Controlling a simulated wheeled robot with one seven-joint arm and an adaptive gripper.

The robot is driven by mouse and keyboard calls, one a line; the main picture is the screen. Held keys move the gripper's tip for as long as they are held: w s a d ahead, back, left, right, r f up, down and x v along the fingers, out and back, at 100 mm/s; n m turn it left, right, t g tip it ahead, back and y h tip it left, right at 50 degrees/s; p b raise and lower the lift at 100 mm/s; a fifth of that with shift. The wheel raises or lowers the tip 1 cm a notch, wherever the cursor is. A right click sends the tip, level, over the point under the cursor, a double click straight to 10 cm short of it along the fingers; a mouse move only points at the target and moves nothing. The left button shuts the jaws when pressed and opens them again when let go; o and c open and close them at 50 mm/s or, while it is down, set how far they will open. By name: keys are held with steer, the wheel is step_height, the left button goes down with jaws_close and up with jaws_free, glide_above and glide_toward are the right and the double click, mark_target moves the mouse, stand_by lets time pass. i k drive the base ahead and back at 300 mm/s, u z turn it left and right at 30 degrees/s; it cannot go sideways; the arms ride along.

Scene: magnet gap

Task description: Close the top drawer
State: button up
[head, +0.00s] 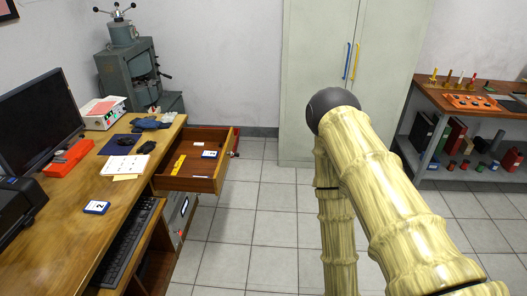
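The top drawer (217,184) of the wooden desk (65,227) is pulled well out over the floor, to the right of the desk top. Inside lie a yellow object (179,164) and a small blue-and-white item (209,154). My arm comes in from the lower right and bends at a dark joint right of the drawer. My gripper is not in this view, so its distance from the drawer cannot be told.
Below the drawer is a grey unit (182,211). A monitor (38,117), papers (124,166) and gloves (150,123) are on the desk. A pale cabinet (303,75) stands at the back, a workbench (480,97) at right. Tiled floor (256,222) right of the drawer is clear.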

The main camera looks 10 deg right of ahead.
mark_target(193, 164)
steer(key=z, duration=0.15)
steer(key=i, duration=0.8)
steer(key=u, duration=0.15)
steer(key=k, duration=0.55)
steer(key=z, duration=0.4)
steer(key=i, duration=1.15)
steer(key=u, duration=0.5)
